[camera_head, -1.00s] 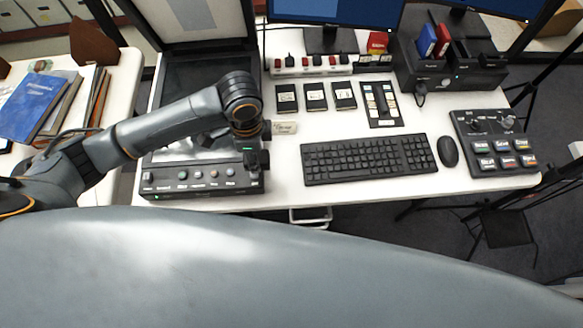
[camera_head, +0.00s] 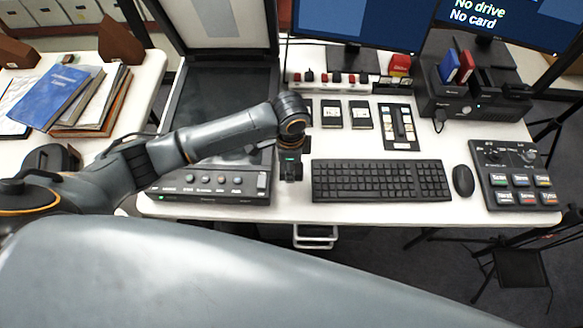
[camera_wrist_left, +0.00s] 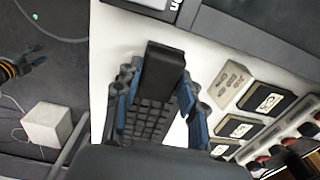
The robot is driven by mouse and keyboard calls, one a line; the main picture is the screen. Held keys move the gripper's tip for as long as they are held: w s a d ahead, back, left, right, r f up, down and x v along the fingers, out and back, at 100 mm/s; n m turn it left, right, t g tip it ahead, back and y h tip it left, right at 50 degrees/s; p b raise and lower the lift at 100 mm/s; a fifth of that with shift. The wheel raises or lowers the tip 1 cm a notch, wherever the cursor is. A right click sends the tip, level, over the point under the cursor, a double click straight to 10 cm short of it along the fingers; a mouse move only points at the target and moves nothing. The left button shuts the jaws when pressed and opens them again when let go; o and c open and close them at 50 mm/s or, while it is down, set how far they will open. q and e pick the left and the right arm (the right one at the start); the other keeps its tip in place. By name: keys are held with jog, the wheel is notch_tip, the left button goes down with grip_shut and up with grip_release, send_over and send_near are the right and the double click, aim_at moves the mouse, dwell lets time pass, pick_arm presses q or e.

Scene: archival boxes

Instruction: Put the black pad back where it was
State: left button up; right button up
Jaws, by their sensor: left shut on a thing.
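My left gripper (camera_head: 291,172) is above the desk between the scanner and the keyboard (camera_head: 380,181). In the left wrist view my left gripper (camera_wrist_left: 157,98) has its blue-sided fingers shut on the black pad (camera_wrist_left: 163,68), a plain dark block standing out past the fingertips. Below it show the white desk top and the keyboard (camera_wrist_left: 150,122). In the head view the pad is hard to tell from the dark fingers. At the left edge of the wrist view a small dark part with an orange ring and bluish tips may be my right gripper (camera_wrist_left: 35,63); its state is unclear.
The scanner (camera_head: 210,184) stands left of my gripper. A mouse (camera_head: 463,181) and a control panel (camera_head: 515,175) are to the right.

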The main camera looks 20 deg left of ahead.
pick_arm(q)
jog(key=shift+w+a+f, duration=0.1)
jog(key=shift+w+f, duration=0.7)
jog(key=shift+f, duration=1.75)
pick_arm(e)
jog(key=shift+d+r, duration=0.1)
jog(key=shift+d, duration=0.35)
pick_arm(q)
jog(key=shift+f, duration=0.1)
jog(key=o, duration=1.1)
notch_tip(320, 180, up, 12)
jog(key=shift+r, duration=0.1)
pick_arm(e)
jog(key=shift+a+f, duration=0.15)
jog(key=shift+f, duration=0.1)
